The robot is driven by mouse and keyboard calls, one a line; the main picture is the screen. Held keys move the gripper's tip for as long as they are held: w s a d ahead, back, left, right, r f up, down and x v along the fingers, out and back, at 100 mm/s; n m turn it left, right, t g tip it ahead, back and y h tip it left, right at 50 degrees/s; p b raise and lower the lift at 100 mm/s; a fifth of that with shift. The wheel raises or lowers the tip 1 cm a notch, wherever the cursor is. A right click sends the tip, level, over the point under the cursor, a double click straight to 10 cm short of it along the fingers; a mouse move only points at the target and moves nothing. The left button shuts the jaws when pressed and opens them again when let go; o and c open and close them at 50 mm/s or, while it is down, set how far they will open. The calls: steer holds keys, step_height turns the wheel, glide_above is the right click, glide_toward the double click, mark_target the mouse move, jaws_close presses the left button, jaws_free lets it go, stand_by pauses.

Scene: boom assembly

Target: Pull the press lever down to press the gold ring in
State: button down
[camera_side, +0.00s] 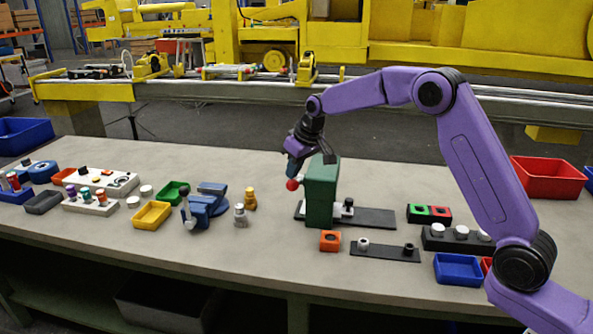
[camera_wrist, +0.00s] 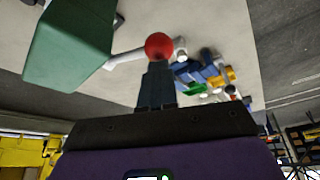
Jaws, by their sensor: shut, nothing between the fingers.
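The green press (camera_side: 320,195) stands upright on a dark base plate near the middle of the bench. Its lever ends in a red ball (camera_side: 292,184), which sticks out on the press's left side. My gripper (camera_side: 294,170) is shut and empty, with its fingertips at the top of the ball. In the wrist view the closed fingertips (camera_wrist: 157,66) meet the lower edge of the red ball (camera_wrist: 158,46); firm contact cannot be told. The grey lever rod (camera_wrist: 128,57) runs from the green press (camera_wrist: 70,45) toward the ball. I cannot make out the gold ring.
An orange block (camera_side: 330,240) sits in front of the press. A dark plate with pegs (camera_side: 385,251) lies to its right. A blue vise (camera_side: 206,204) and a brass-coloured piece (camera_side: 250,198) stand to the left. Bare bench lies between them and the press.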

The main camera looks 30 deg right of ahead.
steer(key=shift+r, duration=0.4)
steer(key=shift+w+d+r, duration=0.35)
steer(key=shift+r, duration=0.3)
steer(key=shift+w+d+r, duration=0.3)
steer(key=shift+d+r, duration=0.05)
steer(key=shift+r, duration=2.75)
steer(key=s+a+f+n+g, duration=0.15)
steer(key=s+a, duration=0.25)
steer(key=s, duration=0.8)
steer(key=s+a+n+g, duration=0.1)
steer(key=s+a+n, duration=0.25)
steer(key=s, duration=0.85)
steer(key=s+d+f+n, duration=0.1)
steer(key=s+d+f, duration=0.1)
steer(key=s, duration=0.7)
steer(key=s+d+f+n+g, duration=0.1)
steer(key=s+d+f+n, duration=0.1)
steer(key=s+d, duration=0.3)
steer(key=s+d+f+n, duration=0.1)
steer(key=s+d+f, duration=0.2)
steer(key=s, duration=0.9)
steer(key=shift+s+d+n+g+h, duration=0.15)
steer(key=shift+s+n+g+h, duration=0.15)
steer(key=shift+g+h, duration=0.1)
